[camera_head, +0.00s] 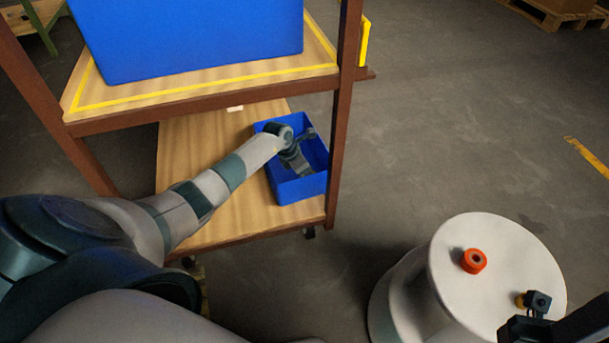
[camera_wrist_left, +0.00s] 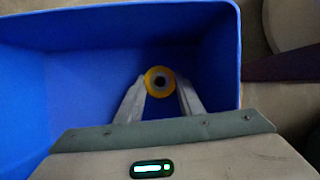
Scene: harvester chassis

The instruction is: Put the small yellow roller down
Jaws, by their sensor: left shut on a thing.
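The small yellow roller (camera_wrist_left: 148,77), a ring with a dark centre, sits between the fingertips of my left gripper (camera_wrist_left: 158,92) in the left wrist view. The gripper is shut on it. In the head view my left gripper (camera_head: 297,160) reaches down into a small blue bin (camera_head: 301,188) on the lower wooden shelf. The bin's blue wall also shows around the roller in the left wrist view (camera_wrist_left: 75,75). The roller is hidden in the head view. I cannot tell whether it touches the bin floor.
The brown rack's upper shelf (camera_head: 200,94) holds a large blue box (camera_head: 190,35) above my left arm. Lower shelf (camera_head: 190,150) is bare left of the bin. A white round stand (camera_head: 490,255) at right carries an orange ring (camera_head: 474,261).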

